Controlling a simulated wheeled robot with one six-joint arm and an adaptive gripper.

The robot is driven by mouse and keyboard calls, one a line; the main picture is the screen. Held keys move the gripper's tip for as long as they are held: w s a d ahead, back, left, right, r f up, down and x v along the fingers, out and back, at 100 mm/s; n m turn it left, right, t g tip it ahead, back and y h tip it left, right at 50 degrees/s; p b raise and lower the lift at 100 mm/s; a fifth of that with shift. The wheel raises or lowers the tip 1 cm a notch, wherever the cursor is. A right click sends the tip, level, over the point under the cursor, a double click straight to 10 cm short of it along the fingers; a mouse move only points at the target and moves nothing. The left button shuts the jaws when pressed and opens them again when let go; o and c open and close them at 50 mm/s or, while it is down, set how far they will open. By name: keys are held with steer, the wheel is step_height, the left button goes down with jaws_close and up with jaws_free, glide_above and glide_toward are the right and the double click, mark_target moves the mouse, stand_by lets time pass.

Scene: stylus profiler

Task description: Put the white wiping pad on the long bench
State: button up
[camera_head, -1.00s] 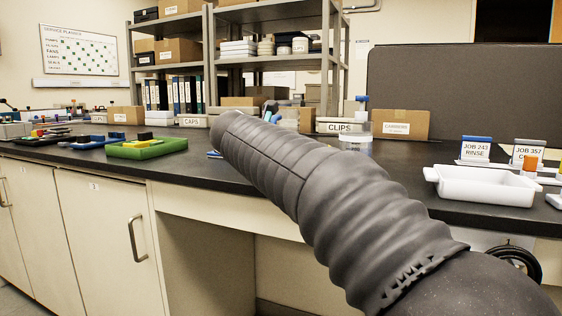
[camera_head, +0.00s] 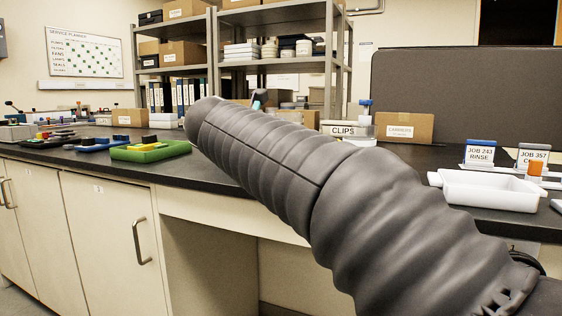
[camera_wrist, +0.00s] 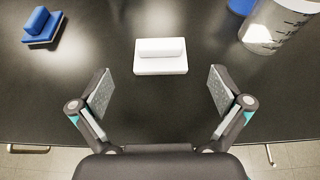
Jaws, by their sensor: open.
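The white wiping pad (camera_wrist: 160,66), a flat block with a raised white grip, lies on the dark bench top (camera_wrist: 90,104) in the wrist view. My gripper (camera_wrist: 161,90) is open and empty. Its two fingers are wide apart, on the left and right just short of the pad, which is roughly centred between them and shows no contact. In the head view my own arm crosses the middle of the dark bench (camera_head: 90,165) and hides the pad and most of the gripper.
A blue pad (camera_wrist: 42,27) lies left of the white one; a clear graduated container (camera_wrist: 272,30) stands to its right. In the head view, a green tray (camera_head: 150,151) is left of my arm and a white tray (camera_head: 488,190) right. Shelving (camera_head: 280,65) stands behind.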

steer(key=shift+v, duration=2.4)
